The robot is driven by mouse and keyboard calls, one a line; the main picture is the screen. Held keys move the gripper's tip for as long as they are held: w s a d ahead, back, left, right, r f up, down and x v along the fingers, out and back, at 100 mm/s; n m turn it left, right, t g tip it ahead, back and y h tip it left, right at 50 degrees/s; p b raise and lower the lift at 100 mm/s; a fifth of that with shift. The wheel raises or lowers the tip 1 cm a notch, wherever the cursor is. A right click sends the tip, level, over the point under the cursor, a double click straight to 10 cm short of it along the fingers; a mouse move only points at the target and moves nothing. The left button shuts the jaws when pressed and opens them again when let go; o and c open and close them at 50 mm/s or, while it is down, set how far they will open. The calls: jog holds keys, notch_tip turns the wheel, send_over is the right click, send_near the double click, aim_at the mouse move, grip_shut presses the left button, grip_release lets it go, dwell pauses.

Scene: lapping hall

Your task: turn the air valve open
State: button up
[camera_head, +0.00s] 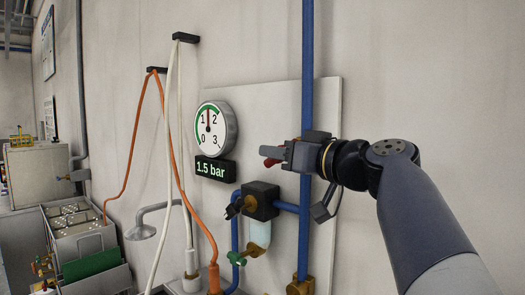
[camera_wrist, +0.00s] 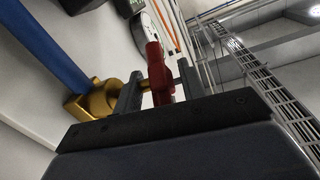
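The air valve has a red lever handle (camera_wrist: 157,75) and a brass body (camera_wrist: 95,100) on a blue pipe (camera_wrist: 45,45). In the head view the red handle (camera_head: 270,153) shows at the tip of my gripper (camera_head: 277,154); the brass body is hidden behind it there. In the wrist view my gripper (camera_wrist: 158,88) has one grey finger on each side of the handle. Narrow gaps seem to show between the handle and the fingers, so it looks open around the handle. The handle's exact angle to the pipe is hard to tell.
A round gauge (camera_head: 216,129) with its needle between 1 and 2 hangs above a display (camera_head: 216,169) reading 1.5 bar. A black regulator (camera_head: 261,200) sits below my gripper. Orange (camera_head: 134,145) and white hoses hang left. The vertical blue pipe (camera_head: 308,60) runs close by my gripper.

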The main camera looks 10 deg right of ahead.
grip_shut()
dwell(0.3)
jog(key=shift+r+p, duration=0.15)
jog(key=shift+p, duration=0.3)
jog(key=g+p, duration=0.1)
jog(key=h+p, duration=0.1)
jog(key=p, duration=0.1)
jog(key=shift+r+g, duration=0.25)
jog(key=shift+g, duration=0.15)
jog(key=g+h+p, duration=0.1)
jog(key=p, duration=0.2)
jog(key=g+p, duration=0.1)
jog(key=p, duration=0.2)
jog(key=shift+a+r+n+g+h, duration=0.1)
jog(key=shift+r+n+g+h, duration=0.05)
jog(key=shift+n+g+h, duration=0.2)
jog(key=g+p, duration=0.1)
jog(key=g+h+p, duration=0.1)
jog(key=p, duration=0.1)
jog(key=shift+w+f+h, duration=0.1)
jog(key=shift+f+h, duration=0.15)
jog(key=shift+f+g+h, duration=0.3)
jog(key=shift+g+h, duration=0.4)
jog(key=shift+g, duration=0.35)
